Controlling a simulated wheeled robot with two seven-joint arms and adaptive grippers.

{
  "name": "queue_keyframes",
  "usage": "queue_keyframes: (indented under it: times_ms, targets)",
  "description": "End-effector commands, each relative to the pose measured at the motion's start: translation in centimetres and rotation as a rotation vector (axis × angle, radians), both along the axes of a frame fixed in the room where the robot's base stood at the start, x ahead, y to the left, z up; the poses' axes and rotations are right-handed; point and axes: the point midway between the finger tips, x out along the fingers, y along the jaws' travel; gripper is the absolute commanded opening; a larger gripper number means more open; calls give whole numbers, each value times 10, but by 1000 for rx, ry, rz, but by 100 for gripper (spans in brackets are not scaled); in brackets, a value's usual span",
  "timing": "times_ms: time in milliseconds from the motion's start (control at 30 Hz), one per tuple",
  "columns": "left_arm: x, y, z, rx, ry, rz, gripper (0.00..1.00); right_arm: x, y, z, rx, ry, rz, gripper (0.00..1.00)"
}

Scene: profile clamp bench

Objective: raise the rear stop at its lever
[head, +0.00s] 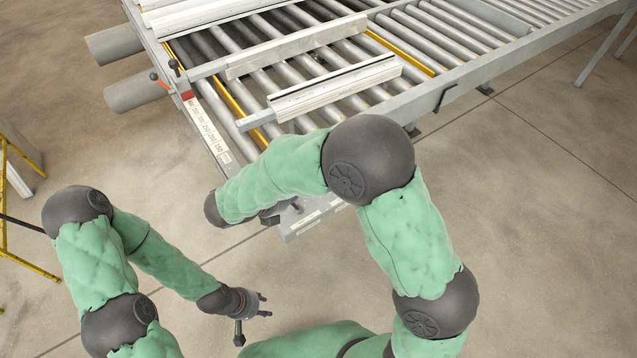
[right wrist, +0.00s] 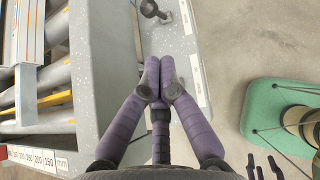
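Two short levers stand at the left end of the bench in the head view: one with a black knob (head: 174,65) and one with an orange tip (head: 154,76), beside a red block (head: 187,95). I cannot tell which part is the rear stop. Another dark-knobbed lever (right wrist: 150,8) is at the top of the right wrist view, on the grey bench end. My right gripper (right wrist: 159,72) has its purple fingertips together, nothing visible between them, just short of that lever. In the head view its arm mostly hides it. My left gripper (head: 258,312) hangs empty, fingers spread, off the bench.
The roller bench (head: 440,100) carries a light profile (head: 335,88) and a grey bar (head: 295,48). A scale strip (head: 207,128) runs along its near left edge. Two grey rollers or tubes (head: 115,42) jut out at the left. A yellow frame (head: 30,262) stands far left. Floor is clear right.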

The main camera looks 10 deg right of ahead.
Motion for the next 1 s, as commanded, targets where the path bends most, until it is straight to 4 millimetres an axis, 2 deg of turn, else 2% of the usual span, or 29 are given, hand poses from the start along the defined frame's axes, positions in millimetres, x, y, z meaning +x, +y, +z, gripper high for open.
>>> queue_keyframes:
  times_ms: [267,700,1000]
  targets:
    - [0,0,-4,0,0,0,40,6,-10,-10,1,3,-2,0]
    - [0,0,-19,0,-1,0,40,34,-58,-52,2,2,-4,0]
    - [0,0,-21,0,-1,0,40,41,-69,-61,2,1,-2,0]
